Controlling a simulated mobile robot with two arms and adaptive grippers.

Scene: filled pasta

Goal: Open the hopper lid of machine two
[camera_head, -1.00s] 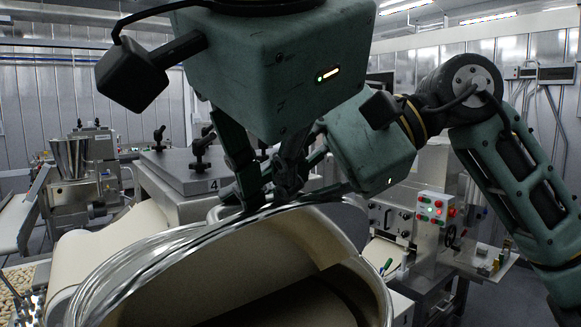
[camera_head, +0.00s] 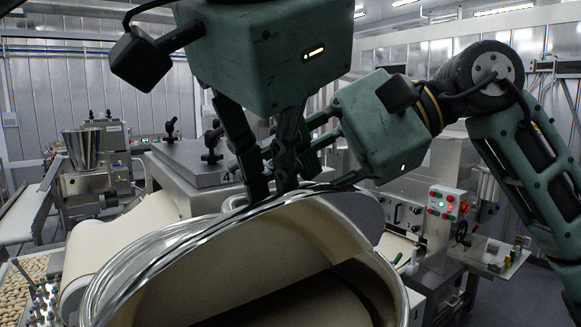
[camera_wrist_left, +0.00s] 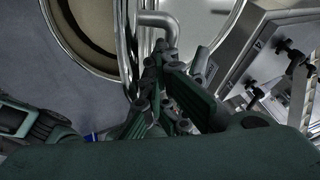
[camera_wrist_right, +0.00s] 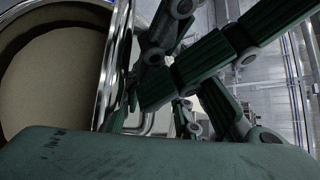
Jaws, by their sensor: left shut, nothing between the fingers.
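The round metal hopper (camera_head: 398,292) of machine two fills the lower middle of the head view. Its shiny rim encloses a beige inner surface above a dark hollow. A curved plate, seemingly the lid (camera_head: 352,212), shows at its right upper edge, tilted; how far it stands open is unclear. My left gripper (camera_head: 285,185) is shut and empty, fingers down at the far rim. In the left wrist view the left gripper (camera_wrist_left: 160,85) is close beside a bent metal tube (camera_wrist_left: 160,22) at the rim. My right gripper (camera_head: 300,165) is beside it, fingers overlapping; its jaw state is unclear.
A flat grey machine top (camera_head: 195,165) with black knobs stands behind the hopper. A control box with red and green buttons (camera_head: 446,203) is at right. A smaller machine with a metal funnel (camera_head: 85,148) and a tray of pasta (camera_head: 30,270) are at left.

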